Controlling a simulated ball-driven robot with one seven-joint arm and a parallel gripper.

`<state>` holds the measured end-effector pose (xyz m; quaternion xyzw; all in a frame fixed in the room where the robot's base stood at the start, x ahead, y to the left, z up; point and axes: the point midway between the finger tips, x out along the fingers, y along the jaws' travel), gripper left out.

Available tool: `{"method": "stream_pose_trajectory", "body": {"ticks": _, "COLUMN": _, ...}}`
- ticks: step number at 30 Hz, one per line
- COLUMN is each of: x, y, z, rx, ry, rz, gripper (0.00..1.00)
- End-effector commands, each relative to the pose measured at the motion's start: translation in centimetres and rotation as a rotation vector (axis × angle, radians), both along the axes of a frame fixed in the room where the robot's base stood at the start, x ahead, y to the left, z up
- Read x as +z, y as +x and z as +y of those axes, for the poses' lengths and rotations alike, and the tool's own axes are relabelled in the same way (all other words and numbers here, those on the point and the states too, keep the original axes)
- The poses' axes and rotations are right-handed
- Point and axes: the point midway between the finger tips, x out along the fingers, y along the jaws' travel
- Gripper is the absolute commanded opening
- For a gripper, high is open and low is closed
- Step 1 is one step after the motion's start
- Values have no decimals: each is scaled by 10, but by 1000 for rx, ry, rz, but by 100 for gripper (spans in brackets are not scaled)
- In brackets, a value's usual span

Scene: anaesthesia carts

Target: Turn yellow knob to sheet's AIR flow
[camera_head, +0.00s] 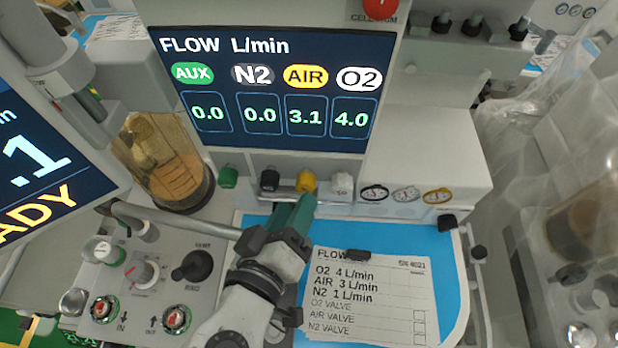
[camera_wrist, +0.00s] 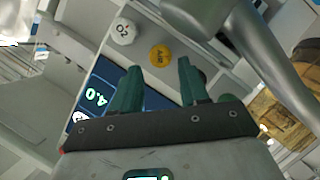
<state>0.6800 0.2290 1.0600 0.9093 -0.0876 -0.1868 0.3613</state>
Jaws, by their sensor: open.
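The yellow AIR knob (camera_head: 306,181) sits in the row of knobs below the flow display (camera_head: 275,90). The display reads AIR 3.1, O2 4.0, N2 0.0 and AUX 0.0. The sheet (camera_head: 370,290) on the blue surface reads O2 4, AIR 3 and N2 1 L/min. My gripper (camera_head: 300,208) has its green fingers just in front of the yellow knob. In the wrist view my gripper (camera_wrist: 160,70) is open and empty. There the yellow knob (camera_wrist: 160,56) shows between and just beyond the fingertips, apparently untouched.
The white O2 knob (camera_head: 341,185) is right of the yellow one. The black N2 knob (camera_head: 270,180) and green AUX knob (camera_head: 228,177) are left. A silver tube (camera_head: 180,222) and a glass canister (camera_head: 160,160) stand left of my arm. Gauges (camera_head: 405,194) are at right.

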Motion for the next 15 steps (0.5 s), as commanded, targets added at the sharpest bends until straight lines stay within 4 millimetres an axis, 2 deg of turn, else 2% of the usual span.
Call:
{"method": "stream_pose_trajectory", "body": {"ticks": 3, "x": -5, "y": 21, "z": -8, "rx": -4, "ry": -2, "rz": 2, "gripper": 44}}
{"method": "stream_pose_trajectory", "body": {"ticks": 7, "x": -10, "y": 39, "z": -13, "rx": -3, "ry": -2, "rz": 1, "gripper": 44}}
{"method": "stream_pose_trajectory", "body": {"ticks": 15, "x": -17, "y": 55, "z": -18, "rx": -1, "ry": 0, "rz": 1, "gripper": 44}}
